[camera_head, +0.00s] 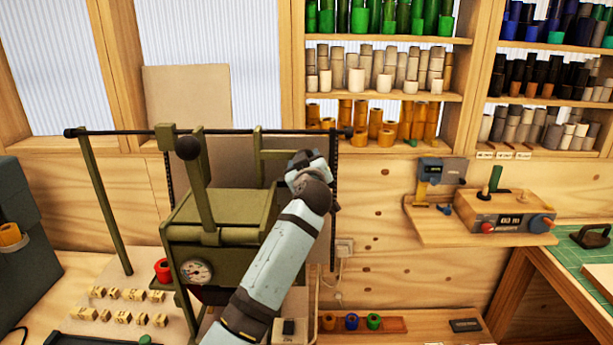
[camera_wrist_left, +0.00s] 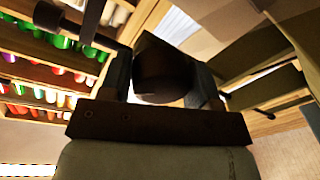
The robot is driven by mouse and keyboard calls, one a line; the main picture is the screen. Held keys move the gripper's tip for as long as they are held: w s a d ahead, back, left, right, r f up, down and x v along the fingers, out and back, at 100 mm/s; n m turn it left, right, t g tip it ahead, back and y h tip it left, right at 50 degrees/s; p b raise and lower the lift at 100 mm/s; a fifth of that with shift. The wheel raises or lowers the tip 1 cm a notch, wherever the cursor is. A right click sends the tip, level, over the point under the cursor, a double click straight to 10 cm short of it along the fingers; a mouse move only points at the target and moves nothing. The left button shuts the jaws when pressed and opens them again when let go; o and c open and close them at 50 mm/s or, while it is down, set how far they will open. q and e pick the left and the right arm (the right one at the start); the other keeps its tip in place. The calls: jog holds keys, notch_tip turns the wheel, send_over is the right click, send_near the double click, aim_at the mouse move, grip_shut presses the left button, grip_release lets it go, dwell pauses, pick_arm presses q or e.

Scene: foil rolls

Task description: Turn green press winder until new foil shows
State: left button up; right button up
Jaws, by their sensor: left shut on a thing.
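The green press (camera_head: 225,215) stands left of the middle in the head view, with a round gauge on its front and a lever with a dark ball knob. My left gripper (camera_head: 308,160) is at the upper right of the press. In the left wrist view my left gripper (camera_wrist_left: 165,90) is shut on a dark round knob (camera_wrist_left: 163,72), which appears to be the winder's. The gripper hides most of the winder in the head view. No foil surface can be made out clearly on the press. My right gripper is not in view.
Shelves (camera_head: 385,95) of coloured rolls line the back wall. A small wooden control box (camera_head: 505,212) sits on a ledge at right. A tray (camera_head: 388,325) with small rolls lies at lower right of the press. Stamped wooden blocks (camera_head: 125,295) lie left of the press.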

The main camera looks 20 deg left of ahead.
pick_arm(q)
jog(key=shift+f+m+b, duration=0.2)
jog(key=shift+m+b, duration=0.1)
jog(key=shift+m, duration=0.5)
jog(key=shift+r, duration=0.1)
jog(key=o, duration=0.8)
jog(key=shift+a, duration=0.1)
jog(key=shift+o, duration=0.5)
